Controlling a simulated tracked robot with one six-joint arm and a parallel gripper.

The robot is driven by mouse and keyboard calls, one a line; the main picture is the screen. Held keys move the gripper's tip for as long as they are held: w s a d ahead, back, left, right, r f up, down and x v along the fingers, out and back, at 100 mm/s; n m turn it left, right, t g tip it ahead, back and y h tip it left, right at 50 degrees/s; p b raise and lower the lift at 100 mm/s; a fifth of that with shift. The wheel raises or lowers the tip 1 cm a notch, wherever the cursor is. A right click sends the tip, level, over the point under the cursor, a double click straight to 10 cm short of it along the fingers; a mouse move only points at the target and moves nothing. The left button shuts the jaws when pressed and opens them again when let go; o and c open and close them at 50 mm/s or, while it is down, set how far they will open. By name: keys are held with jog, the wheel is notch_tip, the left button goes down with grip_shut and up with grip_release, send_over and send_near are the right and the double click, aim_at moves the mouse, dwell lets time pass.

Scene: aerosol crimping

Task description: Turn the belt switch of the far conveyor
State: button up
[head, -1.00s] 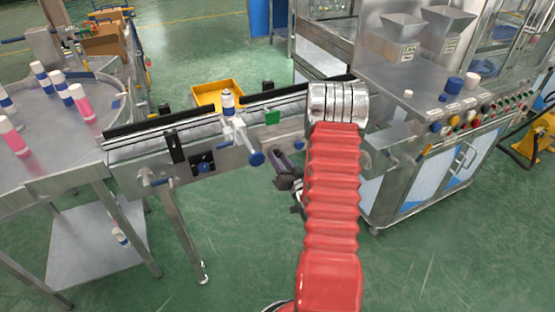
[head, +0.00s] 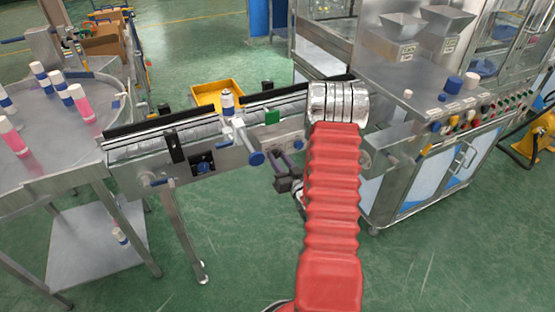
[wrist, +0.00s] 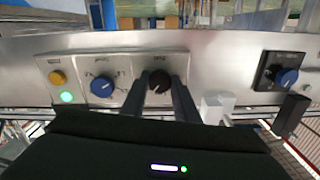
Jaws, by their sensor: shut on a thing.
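In the wrist view, a dark round knob (wrist: 159,82) sits on a pale metal control plate (wrist: 122,66) on the conveyor's side. My gripper (wrist: 160,84) is shut on this knob, one finger on each side. A blue knob (wrist: 102,87) with marks around it is beside it on the same plate. The plate's lettering is too small to read. In the head view, my gripper (head: 283,170) is low against the near side of the conveyor (head: 232,158), partly behind my red arm. The held knob cannot be made out there.
The plate also has a yellow button (wrist: 58,77) and a lit green lamp (wrist: 67,97). A separate black plate with a blue knob (wrist: 288,77) is at the right. A round table (head: 60,135) with several bottles stands left, a machine cabinet (head: 440,180) right.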

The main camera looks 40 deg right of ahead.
jog(key=n, duration=0.4)
jog(key=shift+n, duration=0.3)
jog(key=n, duration=0.3)
jog(key=shift+w+n, duration=0.1)
jog(key=shift+n, duration=0.2)
jog(key=n, duration=0.4)
jog(key=shift+a+n, duration=0.1)
jog(key=shift+n, duration=0.2)
jog(key=n, duration=0.4)
jog(key=o, duration=1.1)
jog(key=shift+c, duration=0.2)
